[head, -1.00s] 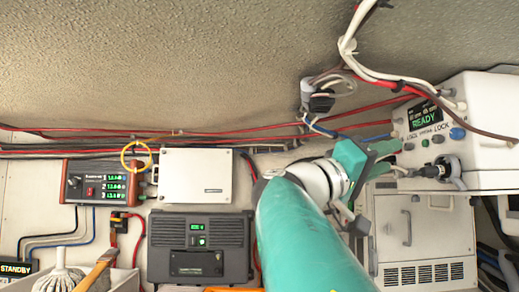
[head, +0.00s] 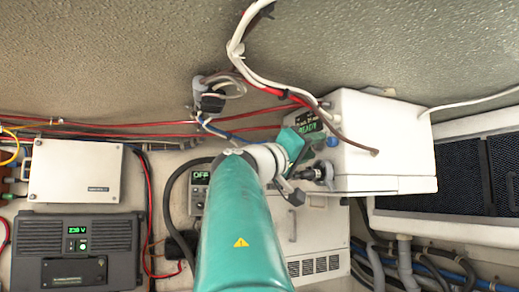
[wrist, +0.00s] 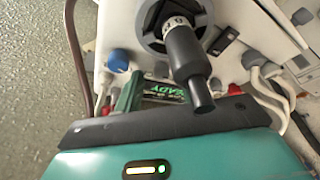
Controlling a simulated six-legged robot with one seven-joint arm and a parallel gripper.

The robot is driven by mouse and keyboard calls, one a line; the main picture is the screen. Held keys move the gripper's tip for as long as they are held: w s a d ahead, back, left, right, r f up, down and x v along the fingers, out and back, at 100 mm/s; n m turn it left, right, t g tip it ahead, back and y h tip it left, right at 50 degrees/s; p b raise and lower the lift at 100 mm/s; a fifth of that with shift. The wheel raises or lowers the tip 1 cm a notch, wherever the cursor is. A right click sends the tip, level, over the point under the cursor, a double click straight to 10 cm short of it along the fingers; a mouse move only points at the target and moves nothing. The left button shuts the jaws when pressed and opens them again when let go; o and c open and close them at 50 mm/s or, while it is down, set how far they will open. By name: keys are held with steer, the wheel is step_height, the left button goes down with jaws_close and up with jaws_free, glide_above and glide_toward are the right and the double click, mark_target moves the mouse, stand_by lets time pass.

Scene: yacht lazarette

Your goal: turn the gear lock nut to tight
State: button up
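A black round fitting (head: 318,173) sticks out of the front of the white machine (head: 385,150), below its small READY screen. In the wrist view the fitting (wrist: 205,12) is close, with a pale ribbed collar (wrist: 178,24) and a black cylindrical stem (wrist: 187,55) pointing down towards my gripper. The collar looks like the lock nut, but I cannot be sure. My gripper (head: 296,150) is in front of the machine's left front, beside the fitting. Its teal hand and dark edge fill the bottom of the wrist view.
A blue knob (head: 333,141) is beside the fitting. White and red cables hang above the machine. A grey box (head: 75,245) reading 230 V and a white box (head: 75,170) are on the left wall. A dark louvred panel (head: 470,175) is at right.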

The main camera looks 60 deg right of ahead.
steer(key=shift+w, duration=0.25)
steer(key=c, duration=0.5)
steer(key=shift+s, duration=0.1)
jaws_close()
steer(key=shift+f+m, duration=0.1)
steer(key=shift+m, duration=0.2)
steer(key=m+g, duration=0.1)
steer(key=m, duration=0.2)
steer(key=m+g, duration=0.2)
steer(key=shift+d+f+m+y, duration=0.1)
steer(key=shift+d+m+y, duration=0.1)
steer(key=shift+m+y, duration=0.2)
steer(key=shift+w+d+m+g+y, duration=0.15)
steer(key=shift+m+g+y, duration=0.45)
steer(key=shift+m, duration=1.05)
steer(key=shift+w+a+m+g+y, duration=0.1)
steer(key=shift+m+g+y, duration=0.5)
steer(key=shift+m, duration=1.05)
